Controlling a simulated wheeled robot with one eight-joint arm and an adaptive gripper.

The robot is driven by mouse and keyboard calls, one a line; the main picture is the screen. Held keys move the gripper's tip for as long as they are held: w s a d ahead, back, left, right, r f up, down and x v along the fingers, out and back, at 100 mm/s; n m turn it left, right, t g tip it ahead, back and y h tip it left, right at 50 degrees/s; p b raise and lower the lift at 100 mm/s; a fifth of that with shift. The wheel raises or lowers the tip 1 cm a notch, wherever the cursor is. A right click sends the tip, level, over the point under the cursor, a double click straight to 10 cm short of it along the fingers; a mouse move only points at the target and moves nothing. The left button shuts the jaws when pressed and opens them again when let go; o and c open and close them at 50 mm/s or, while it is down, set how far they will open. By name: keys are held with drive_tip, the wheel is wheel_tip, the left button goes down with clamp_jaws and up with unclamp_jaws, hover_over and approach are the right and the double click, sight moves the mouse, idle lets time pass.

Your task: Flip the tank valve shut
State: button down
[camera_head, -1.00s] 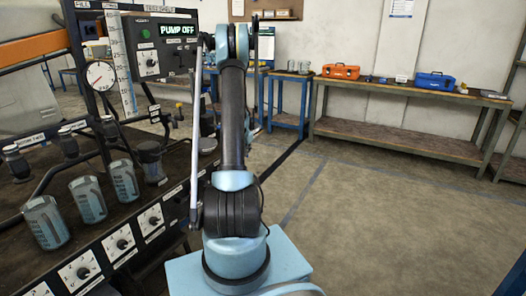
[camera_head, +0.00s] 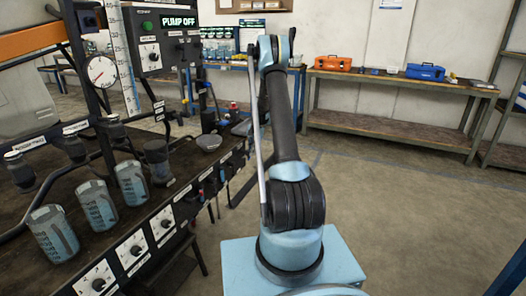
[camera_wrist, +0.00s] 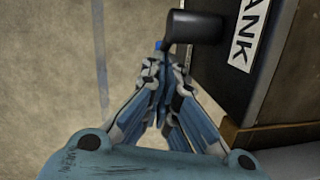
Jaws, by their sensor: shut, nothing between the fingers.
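In the wrist view, my gripper (camera_wrist: 161,66) has its fingers together and empty. Its tips are just below a black valve handle (camera_wrist: 194,28) that sticks out to the left from a dark panel face. Whether the tips touch the handle I cannot tell. A white label (camera_wrist: 248,32) ending in "ANK" is on the panel right of the handle. In the head view my arm rises and reaches away, and my gripper and this valve cannot be made out.
The dark test bench (camera_head: 135,205) runs along the left, with several grey-blue cylinders, a dial gauge (camera_head: 102,71) and a panel reading PUMP OFF (camera_head: 179,21). A back bench holds an orange toolbox (camera_head: 333,63) and a blue toolbox (camera_head: 425,71). The right floor is clear.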

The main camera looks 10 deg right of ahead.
drive_tip(key=shift+s+a+f, duration=0.1)
drive_tip(key=shift+s+f, duration=0.1)
drive_tip(key=shift+f, duration=0.45)
drive_tip(key=shift+s+a+f, duration=0.1)
drive_tip(key=shift+s+f, duration=0.05)
drive_tip(key=shift+f, duration=0.45)
drive_tip(key=shift+s+a, duration=0.1)
drive_tip(key=shift+a, duration=0.05)
drive_tip(key=w+d+r, duration=0.6)
drive_tip(key=w+d, duration=0.1)
drive_tip(key=d, duration=0.1)
drive_tip(key=shift+w+d+r, duration=0.25)
drive_tip(key=shift+w+r, duration=0.1)
drive_tip(key=shift+w, duration=0.05)
